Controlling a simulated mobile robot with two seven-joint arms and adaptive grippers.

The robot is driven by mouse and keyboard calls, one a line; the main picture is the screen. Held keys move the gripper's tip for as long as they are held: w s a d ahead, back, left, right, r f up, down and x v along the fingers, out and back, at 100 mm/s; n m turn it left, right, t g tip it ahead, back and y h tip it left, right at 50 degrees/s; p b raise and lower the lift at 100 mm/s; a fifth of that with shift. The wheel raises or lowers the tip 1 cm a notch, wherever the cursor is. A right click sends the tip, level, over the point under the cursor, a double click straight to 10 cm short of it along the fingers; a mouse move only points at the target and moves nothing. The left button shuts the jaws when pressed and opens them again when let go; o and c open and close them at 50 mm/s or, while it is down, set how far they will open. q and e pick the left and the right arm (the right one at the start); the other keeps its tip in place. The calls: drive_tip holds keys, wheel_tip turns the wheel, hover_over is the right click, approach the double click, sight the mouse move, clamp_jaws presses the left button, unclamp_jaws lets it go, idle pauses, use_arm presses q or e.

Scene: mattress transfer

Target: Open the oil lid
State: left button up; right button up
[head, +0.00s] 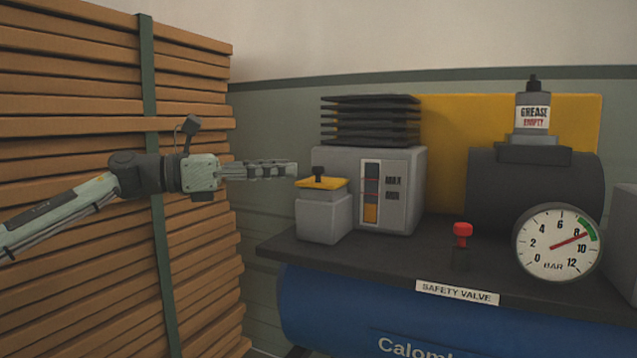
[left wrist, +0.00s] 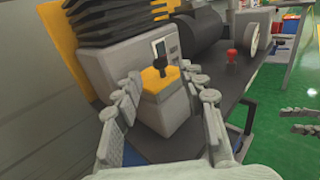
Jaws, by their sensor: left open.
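The oil lid (head: 322,184) is a yellow cap with a black knob on top. It sits on a light grey oil box (head: 323,218) at the left end of the compressor's dark top plate. My left gripper (head: 296,170) reaches in from the left, with its fingertips close beside the lid. In the left wrist view, the lid (left wrist: 158,80) shows between the two spread fingers of my left gripper (left wrist: 161,88). The gripper is open and holds nothing. I cannot tell whether the fingers touch the lid. My right gripper is not in the head view.
A grey engine block (head: 400,190) with black fins stands right behind the oil box. A red safety valve (head: 462,236), a pressure gauge (head: 557,243) and a grease bottle (head: 532,112) are farther right. Stacked wooden boards (head: 70,130) rise at the left behind my arm.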

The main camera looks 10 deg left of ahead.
use_arm(q)
drive_tip(key=x, duration=0.7)
drive_tip(key=shift+w+d, duration=0.15)
drive_tip(key=shift+d, duration=0.25)
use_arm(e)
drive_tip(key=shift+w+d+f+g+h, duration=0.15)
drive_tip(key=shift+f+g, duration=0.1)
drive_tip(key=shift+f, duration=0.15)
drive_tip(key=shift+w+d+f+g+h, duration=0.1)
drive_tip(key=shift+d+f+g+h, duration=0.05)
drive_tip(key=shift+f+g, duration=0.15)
use_arm(q)
drive_tip(key=shift+c, duration=0.5)
clamp_jaws()
